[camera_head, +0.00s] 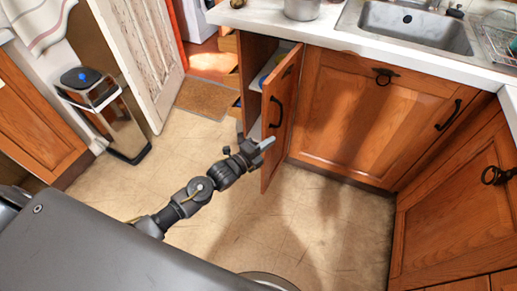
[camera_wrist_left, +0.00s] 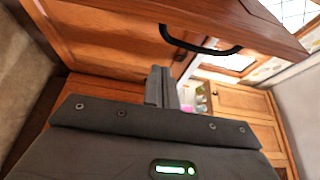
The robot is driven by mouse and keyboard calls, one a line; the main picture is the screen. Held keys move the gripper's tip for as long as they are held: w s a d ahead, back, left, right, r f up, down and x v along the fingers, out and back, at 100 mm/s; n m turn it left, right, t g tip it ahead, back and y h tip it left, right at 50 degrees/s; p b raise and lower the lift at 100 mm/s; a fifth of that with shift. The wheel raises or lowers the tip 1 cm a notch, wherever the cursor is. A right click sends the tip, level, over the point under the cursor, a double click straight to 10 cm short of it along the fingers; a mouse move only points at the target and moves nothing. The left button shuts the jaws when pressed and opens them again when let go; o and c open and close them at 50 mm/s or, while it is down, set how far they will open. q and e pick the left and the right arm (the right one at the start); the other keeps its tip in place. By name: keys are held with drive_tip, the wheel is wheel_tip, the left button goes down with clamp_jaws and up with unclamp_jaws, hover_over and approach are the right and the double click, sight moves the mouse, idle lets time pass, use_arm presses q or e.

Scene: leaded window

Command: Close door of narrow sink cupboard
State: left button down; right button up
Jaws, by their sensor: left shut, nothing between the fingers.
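The narrow sink cupboard's wooden door (camera_head: 282,98) stands open, swung out from the cabinet front. Its black handle (camera_head: 273,112) faces me. Part of the cupboard's inside, with a pale shelf (camera_head: 256,84), shows left of the door. My left gripper (camera_head: 266,144) is shut and empty. Its tip overlaps the door's free edge, below the handle; I cannot tell whether they touch. In the left wrist view the shut fingers (camera_wrist_left: 161,88) point toward a wooden panel with a black handle (camera_wrist_left: 202,46). My right gripper is not in view.
A wider closed cupboard (camera_head: 355,115) is right of the open door, under the counter and sink (camera_head: 415,28). Another cabinet (camera_head: 460,200) closes off the right side. A metal bin (camera_head: 118,115) and white worn door (camera_head: 138,55) stand left. Floor (camera_head: 320,225) before the cupboards is clear.

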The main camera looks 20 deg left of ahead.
sight(265, 134)
use_arm(q)
drive_tip(key=w, duration=0.1)
drive_tip(key=w+a, duration=0.1)
drive_tip(key=w, duration=0.1)
drive_tip(key=shift+w+a, duration=0.25)
drive_tip(key=shift+a, duration=0.35)
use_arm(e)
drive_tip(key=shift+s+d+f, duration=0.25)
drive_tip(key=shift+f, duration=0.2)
use_arm(q)
drive_tip(key=shift+w+a+f, duration=0.1)
